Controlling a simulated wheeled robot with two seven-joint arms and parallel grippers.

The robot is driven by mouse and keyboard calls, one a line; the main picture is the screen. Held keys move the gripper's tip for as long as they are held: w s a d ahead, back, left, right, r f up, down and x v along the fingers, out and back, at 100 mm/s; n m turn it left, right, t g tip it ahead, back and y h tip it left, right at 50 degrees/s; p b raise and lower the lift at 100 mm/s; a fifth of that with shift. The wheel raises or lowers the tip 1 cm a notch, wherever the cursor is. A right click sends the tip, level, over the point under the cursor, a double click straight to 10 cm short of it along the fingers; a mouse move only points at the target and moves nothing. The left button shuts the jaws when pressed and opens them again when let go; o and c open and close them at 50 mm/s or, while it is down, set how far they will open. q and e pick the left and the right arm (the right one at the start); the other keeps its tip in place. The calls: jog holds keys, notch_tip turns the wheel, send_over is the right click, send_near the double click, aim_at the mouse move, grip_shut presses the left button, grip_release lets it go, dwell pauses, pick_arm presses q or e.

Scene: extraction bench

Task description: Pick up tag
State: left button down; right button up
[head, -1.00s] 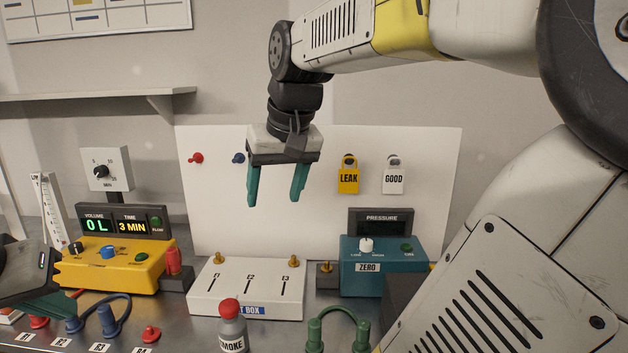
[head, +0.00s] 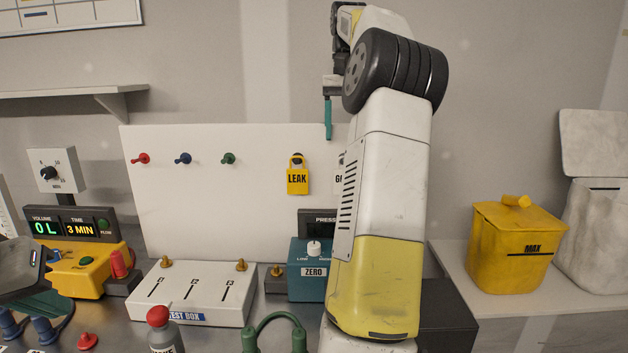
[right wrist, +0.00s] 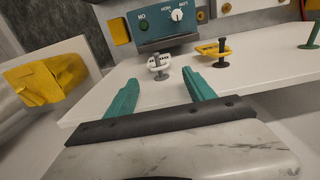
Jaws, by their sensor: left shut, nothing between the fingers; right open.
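A yellow LEAK tag (head: 297,180) hangs on a peg of the upright white board (head: 200,220). A white GOOD tag (head: 339,178) hangs to its right, mostly hidden behind my right arm. The right wrist view shows the white tag (right wrist: 158,62) and the yellow tag (right wrist: 214,53) on their pegs. My right gripper (right wrist: 161,84) is open and empty, with the white tag beyond and between its fingertips, apart from them. In the head view one finger of the right gripper (head: 328,118) shows above the tags. My left gripper (head: 42,304) is low at the left edge, shut and empty.
Red, blue and green pegs (head: 228,158) stick out of the board. Below it stand a yellow pump (head: 85,275), a white test box (head: 205,285), a teal pressure box (head: 308,255) and a red-capped bottle (head: 162,335). A yellow bin (head: 510,245) stands at right.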

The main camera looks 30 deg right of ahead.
jog(key=shift+s+f, duration=0.1)
jog(key=shift+f, duration=3.15)
grip_shut()
